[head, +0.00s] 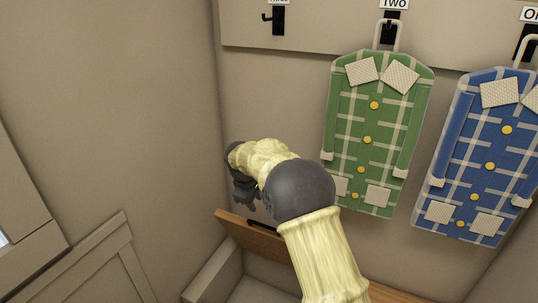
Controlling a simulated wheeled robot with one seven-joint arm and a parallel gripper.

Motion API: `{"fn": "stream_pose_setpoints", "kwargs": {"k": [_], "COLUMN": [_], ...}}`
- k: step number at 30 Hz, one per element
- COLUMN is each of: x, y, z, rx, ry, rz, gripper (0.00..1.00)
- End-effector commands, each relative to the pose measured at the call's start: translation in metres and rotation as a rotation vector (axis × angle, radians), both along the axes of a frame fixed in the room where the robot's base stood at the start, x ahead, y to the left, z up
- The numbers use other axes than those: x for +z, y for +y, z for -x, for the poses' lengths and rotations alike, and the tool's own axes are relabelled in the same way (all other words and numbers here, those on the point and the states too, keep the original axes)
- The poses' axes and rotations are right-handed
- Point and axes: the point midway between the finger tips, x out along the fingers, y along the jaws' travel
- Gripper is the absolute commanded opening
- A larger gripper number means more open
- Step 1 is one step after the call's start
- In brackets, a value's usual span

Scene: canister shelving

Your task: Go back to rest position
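My arm reaches up from the bottom of the head view. My gripper (248,200) is at its far end, small and dark, pointing down near the corner between the two walls. It is partly turned away, so its fingers do not show clearly and I cannot tell whether it is open or shut. I see nothing hanging from it. It is left of the green plaid shirt-shaped piece (352,128) and above a brown wooden panel with a dark handle (240,229).
The green piece hangs on the hook labelled TWO (386,30). A blue plaid piece (473,150) hangs on the hook to its right. The left hook (278,20) is empty. A panelled wall (110,130) stands at left. My arm covers part of the wooden panel.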

Motion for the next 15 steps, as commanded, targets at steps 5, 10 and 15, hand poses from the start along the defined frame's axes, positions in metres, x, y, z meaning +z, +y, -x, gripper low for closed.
{"fn": "stream_pose_setpoints", "kwargs": {"k": [5, 10, 15], "x": [0.011, 0.028, 0.041], "y": [-0.025, -0.076, -0.128], "z": [0.009, 0.038, 0.081], "rx": [-0.070, -0.230, -0.418], "ry": [0.006, 0.017, 0.024], "rz": [-0.031, -0.104, -0.182], "gripper": [0.31, 0.31, 0.31]}}
